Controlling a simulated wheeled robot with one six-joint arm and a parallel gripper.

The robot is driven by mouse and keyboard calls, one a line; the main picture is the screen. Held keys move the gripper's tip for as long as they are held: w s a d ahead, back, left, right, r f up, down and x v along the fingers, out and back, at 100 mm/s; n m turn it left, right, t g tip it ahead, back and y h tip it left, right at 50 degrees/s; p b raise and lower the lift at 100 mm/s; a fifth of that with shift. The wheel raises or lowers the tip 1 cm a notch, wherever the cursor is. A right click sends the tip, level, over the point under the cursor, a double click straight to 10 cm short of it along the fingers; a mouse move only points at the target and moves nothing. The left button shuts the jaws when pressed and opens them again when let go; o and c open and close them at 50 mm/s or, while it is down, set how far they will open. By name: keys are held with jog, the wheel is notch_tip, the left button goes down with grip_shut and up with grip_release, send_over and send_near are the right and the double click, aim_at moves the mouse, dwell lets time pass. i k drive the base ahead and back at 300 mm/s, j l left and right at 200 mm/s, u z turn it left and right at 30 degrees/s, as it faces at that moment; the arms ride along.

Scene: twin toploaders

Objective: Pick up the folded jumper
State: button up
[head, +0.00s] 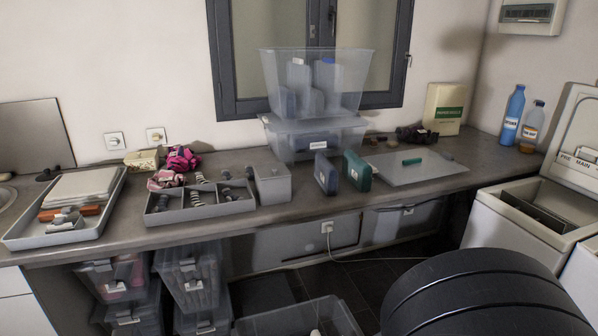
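I cannot pick out a folded jumper for certain. A crumpled magenta cloth-like bundle (182,158) lies on the counter near the wall, left of centre. A paler pink bundle (165,180) lies just in front of it. A dark crumpled bundle (416,135) lies at the back of the counter, right of the clear bins. A flat whitish stack (84,187) lies in the grey tray at the left; its material is unclear. My gripper is not in view.
The long grey counter (300,206) carries a grey tray (112,205), a divided organiser (200,212), stacked clear bins (315,140) and bottles (513,115). An open toploader (510,232) stands at the right. Clear bins (190,278) stack below; another (300,318) sits on the floor.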

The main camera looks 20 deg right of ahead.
aim_at(356, 170)
jog(key=i+l+z, duration=0.15)
jog(key=l, duration=0.25)
jog(key=i+l+z, duration=0.15)
jog(key=l, duration=0.3)
jog(key=i+l+z, duration=0.1)
jog(key=l, duration=0.25)
jog(key=i+l+z, duration=0.15)
jog(key=l, duration=0.25)
jog(key=i+l+z, duration=0.4)
jog(key=i, duration=0.55)
jog(key=k+j, duration=0.05)
jog(key=j, duration=0.05)
